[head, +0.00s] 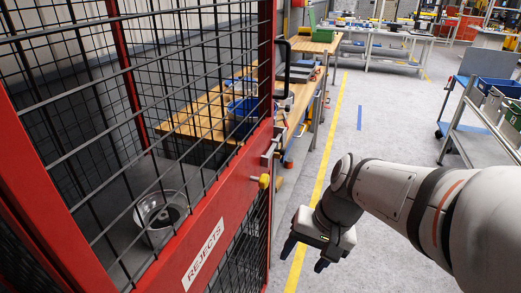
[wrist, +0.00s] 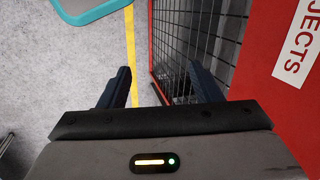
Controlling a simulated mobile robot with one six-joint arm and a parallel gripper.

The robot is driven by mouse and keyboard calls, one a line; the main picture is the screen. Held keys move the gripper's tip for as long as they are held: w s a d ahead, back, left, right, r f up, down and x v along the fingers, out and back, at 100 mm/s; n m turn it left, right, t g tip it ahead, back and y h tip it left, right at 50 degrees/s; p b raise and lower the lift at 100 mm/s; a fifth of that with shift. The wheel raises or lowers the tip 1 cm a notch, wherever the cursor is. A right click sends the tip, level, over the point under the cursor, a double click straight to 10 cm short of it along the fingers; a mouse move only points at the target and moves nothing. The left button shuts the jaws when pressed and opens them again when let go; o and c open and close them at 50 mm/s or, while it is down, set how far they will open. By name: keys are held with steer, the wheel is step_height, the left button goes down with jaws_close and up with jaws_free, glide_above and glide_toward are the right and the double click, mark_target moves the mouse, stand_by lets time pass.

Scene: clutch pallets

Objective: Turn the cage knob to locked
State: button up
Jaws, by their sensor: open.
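The cage (head: 215,218) has a red frame with black wire mesh and a REJECTS label. A small yellow knob (head: 264,181) sits on its red edge beside a metal latch (head: 271,148). I cannot tell which way the knob is set. My gripper (head: 305,254) is to the right of the cage, lower than the knob and apart from it. In the wrist view my gripper (wrist: 165,88) is open and empty, with its two dark fingers spread over the floor and near the mesh. The knob does not show in the wrist view.
Behind the mesh is a wooden bench (head: 190,122) with a blue bin (head: 243,108). A cart (head: 470,118) with bins stands at right. The grey floor beyond my arm is clear along a yellow line (head: 322,180).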

steer(key=w+a+f+m+y+b, duration=0.2)
steer(key=w+a+m+y, duration=0.2)
steer(key=w+y, duration=0.1)
steer(key=m+t+y+b, duration=0.3)
steer(key=m+t+y, duration=0.4)
steer(key=m+y, duration=0.1)
glide_toward(268, 182)
steer(key=x, duration=1.1)
steer(key=shift+p, duration=0.3)
steer(key=shift+c, duration=0.5)
steer(key=c, duration=0.9)
steer(key=shift+s+d, duration=0.1)
